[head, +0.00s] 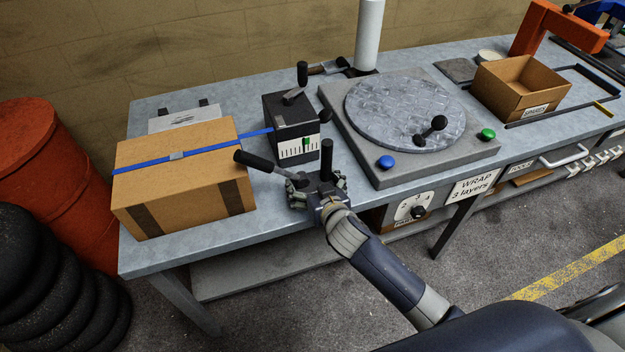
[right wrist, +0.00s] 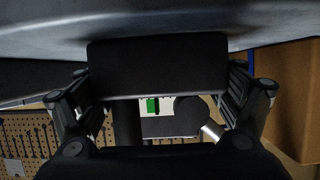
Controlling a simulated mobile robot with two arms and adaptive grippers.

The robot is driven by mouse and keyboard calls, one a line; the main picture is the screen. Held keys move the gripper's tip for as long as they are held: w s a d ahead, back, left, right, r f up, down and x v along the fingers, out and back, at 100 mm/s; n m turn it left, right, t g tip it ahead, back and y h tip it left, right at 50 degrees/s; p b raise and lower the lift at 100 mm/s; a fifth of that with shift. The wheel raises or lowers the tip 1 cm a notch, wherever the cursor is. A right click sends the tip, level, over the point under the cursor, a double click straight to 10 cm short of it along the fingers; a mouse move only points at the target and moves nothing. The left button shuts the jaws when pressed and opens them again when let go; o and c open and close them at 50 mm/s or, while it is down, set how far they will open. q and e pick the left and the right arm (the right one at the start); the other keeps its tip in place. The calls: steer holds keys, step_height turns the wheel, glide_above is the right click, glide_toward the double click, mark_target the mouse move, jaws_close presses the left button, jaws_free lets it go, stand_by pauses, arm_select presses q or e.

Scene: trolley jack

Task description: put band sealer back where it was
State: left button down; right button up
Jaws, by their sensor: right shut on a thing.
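The band sealer (head: 258,161) is a dark tool with black grip handles, one slanting left on a silver rod and one upright. My right gripper (head: 317,188) is shut on it in front of the black tension unit, over the bench's front edge. The fingers hide much of its body. In the right wrist view a black block, part of the sealer (right wrist: 157,68), fills the space between the fingers (right wrist: 160,90). I cannot tell whether the sealer touches the bench. My left gripper is not in view.
A carton (head: 190,180) with a blue strap stands left on the bench (head: 270,218). The strap runs to the black tension unit (head: 292,128) with a white scale. A turntable (head: 400,108) with blue and green buttons lies right. An open box (head: 520,88) stands farther right.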

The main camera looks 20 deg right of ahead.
steer(key=shift+w+r, duration=0.1)
steer(key=shift+r, duration=0.15)
steer(key=o, duration=1.9)
steer(key=shift+f, duration=0.3)
steer(key=shift+s, duration=0.2)
steer(key=shift+r, duration=0.2)
steer(key=shift+s, duration=0.35)
steer(key=v, duration=1.1)
steer(key=shift+s+r+b, duration=0.1)
steer(key=shift+b, duration=0.25)
